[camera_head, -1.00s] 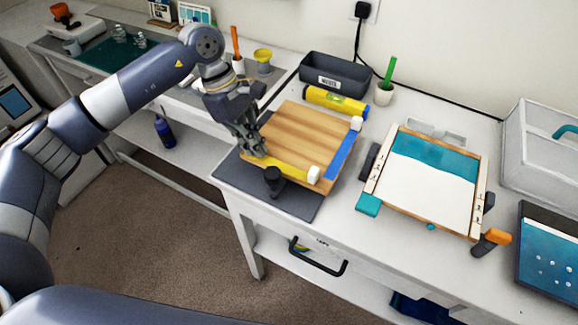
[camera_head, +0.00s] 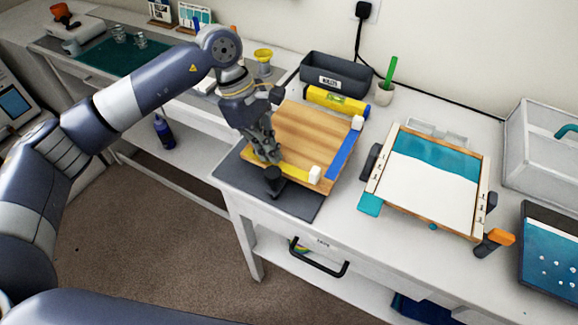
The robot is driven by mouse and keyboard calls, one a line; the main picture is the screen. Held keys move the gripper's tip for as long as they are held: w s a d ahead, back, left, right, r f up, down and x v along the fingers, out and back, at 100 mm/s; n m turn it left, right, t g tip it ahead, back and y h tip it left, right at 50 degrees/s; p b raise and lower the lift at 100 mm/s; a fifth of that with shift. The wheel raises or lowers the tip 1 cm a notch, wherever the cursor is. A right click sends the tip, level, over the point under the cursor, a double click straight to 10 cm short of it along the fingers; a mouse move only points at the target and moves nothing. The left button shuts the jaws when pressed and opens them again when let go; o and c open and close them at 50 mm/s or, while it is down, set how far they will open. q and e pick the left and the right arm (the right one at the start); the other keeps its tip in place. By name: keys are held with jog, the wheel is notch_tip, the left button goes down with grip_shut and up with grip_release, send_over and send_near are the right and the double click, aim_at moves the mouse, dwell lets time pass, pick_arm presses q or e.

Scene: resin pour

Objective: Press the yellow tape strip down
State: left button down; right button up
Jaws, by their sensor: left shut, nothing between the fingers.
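The yellow tape strip (camera_head: 294,171) runs along the near edge of a wooden board (camera_head: 315,132). A white block (camera_head: 315,174) stands at the strip's right end. My left gripper (camera_head: 268,158) is shut and empty. Its fingertips are at the strip, left of its middle, and hide the part there; I cannot tell whether they touch it. A blue tape strip (camera_head: 342,158) lies along the board's right edge. My right gripper is not in view.
The board lies on a dark mat (camera_head: 294,206). A black clamp-like piece (camera_head: 273,180) stands in front of it. A dark bin (camera_head: 335,76) and a yellow level (camera_head: 337,102) are behind. A framed teal and white panel (camera_head: 432,188) lies to the right.

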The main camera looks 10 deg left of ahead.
aim_at(301, 174)
pick_arm(q)
jog(key=shift+s+d+f, duration=0.2)
jog(key=shift+d, duration=0.2)
jog(key=shift+s+d+r+b, duration=0.1)
jog(key=shift+s+d+b, duration=0.1)
jog(key=shift+d, duration=0.4)
jog(key=shift+s+d+r+b, duration=0.1)
jog(key=shift+s+d+r, duration=0.05)
jog(key=shift+d, duration=0.5)
jog(key=shift+s+d+r+b, duration=0.1)
jog(key=shift+s+d+b, duration=0.1)
jog(key=shift+d, duration=0.4)
jog(key=shift+d, duration=0.15)
jog(key=shift+s+d+f+b, duration=0.15)
jog(key=shift+s+d+b, duration=0.2)
jog(key=shift+d, duration=0.45)
jog(key=shift+r+p, duration=1)
jog(key=shift+r, duration=1.55)
